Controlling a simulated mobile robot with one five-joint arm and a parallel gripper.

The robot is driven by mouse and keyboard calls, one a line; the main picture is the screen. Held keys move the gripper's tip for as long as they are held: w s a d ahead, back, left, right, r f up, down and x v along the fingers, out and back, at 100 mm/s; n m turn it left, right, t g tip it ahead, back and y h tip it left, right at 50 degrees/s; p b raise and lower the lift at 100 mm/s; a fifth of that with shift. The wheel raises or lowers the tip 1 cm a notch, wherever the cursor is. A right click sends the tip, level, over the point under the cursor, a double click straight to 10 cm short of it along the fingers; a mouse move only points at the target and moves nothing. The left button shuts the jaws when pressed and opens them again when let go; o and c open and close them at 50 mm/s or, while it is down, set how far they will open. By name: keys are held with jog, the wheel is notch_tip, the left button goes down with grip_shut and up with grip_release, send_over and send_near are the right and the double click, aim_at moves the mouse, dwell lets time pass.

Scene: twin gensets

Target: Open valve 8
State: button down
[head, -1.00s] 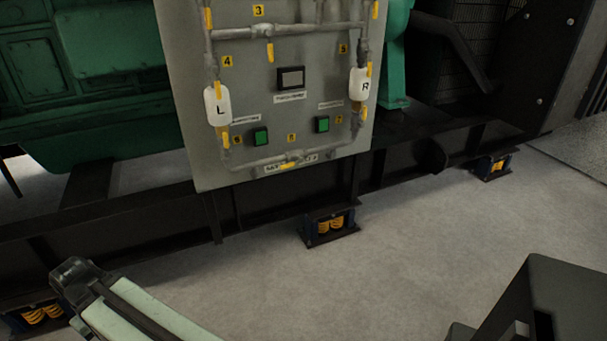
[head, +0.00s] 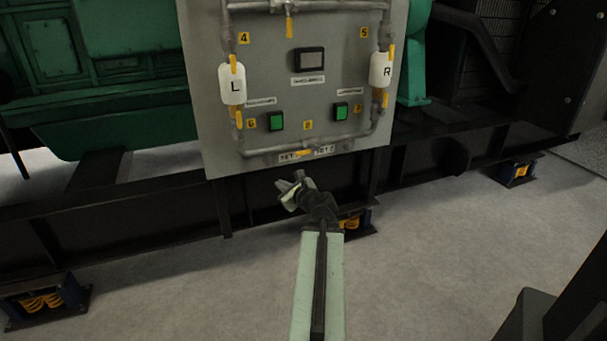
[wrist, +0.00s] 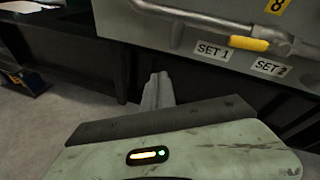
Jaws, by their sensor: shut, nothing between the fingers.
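Valve 8 has a yellow handle (head: 303,153) low on the grey panel, on the bottom pipe below the yellow "8" tag (head: 308,125). In the wrist view the handle (wrist: 248,44) lies nearly level, roughly along the pipe, just above the "SET 1" label (wrist: 213,50). The "SET 2" label (wrist: 271,68) is to its right. My gripper (head: 289,186) is shut and empty, in front of and below the panel's bottom edge, apart from the handle. In the wrist view my gripper (wrist: 158,88) points at the dark frame, left of and below the handle.
The grey panel (head: 232,150) also carries green buttons (head: 276,121), a small display (head: 310,60), white "L" (head: 232,86) and "R" (head: 381,70) containers and other yellow-handled valves. A black base frame (head: 160,207) runs below it. The concrete floor (head: 200,285) in front is clear.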

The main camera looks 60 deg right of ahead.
aim_at(307, 151)
jog(key=s+d+r+m+h, duration=0.1)
jog(key=s+d+m+h, duration=0.3)
jog(key=s+d+m, duration=0.35)
jog(key=w+d+f+n+b, duration=0.1)
jog(key=w+d+n+b, duration=0.1)
jog(key=w+d, duration=0.45)
jog(key=shift+g+y, duration=0.3)
jog(key=r+p, duration=0.2)
jog(key=a+r+p, duration=0.1)
jog(key=r+p, duration=0.1)
jog(key=shift+s+a, duration=0.1)
jog(key=shift+a, duration=0.1)
jog(key=shift+f, duration=0.1)
jog(key=shift+r+m+p, duration=0.25)
jog(key=shift+r+p, duration=0.25)
jog(key=shift+f, duration=0.1)
